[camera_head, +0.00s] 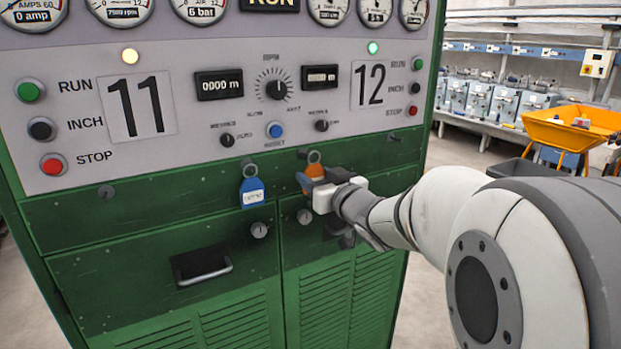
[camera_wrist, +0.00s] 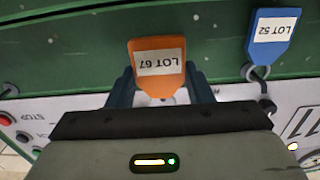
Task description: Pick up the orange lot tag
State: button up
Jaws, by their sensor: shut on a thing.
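The orange lot tag (camera_head: 314,171) hangs at a ring on the front of the green machine, below the panel marked 12. In the wrist view the orange tag (camera_wrist: 159,84) shows a white label reading LOT 67, upside down. My gripper (camera_head: 313,184) is at the tag, and in the wrist view its dark blue fingers (camera_wrist: 160,92) stand on either side of it, shut on it. The tag's ring end is hidden by my gripper in the wrist view. A blue lot tag (camera_head: 252,192) hangs to the left, and its LOT 52 label shows in the wrist view (camera_wrist: 274,33).
The control panel (camera_head: 200,137) with knobs and buttons is just above the tags. A yellow cart (camera_head: 570,128) stands at the right behind my arm, with floor between.

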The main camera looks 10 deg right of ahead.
jog(key=v, duration=1.5)
jog(key=shift+r, duration=0.15)
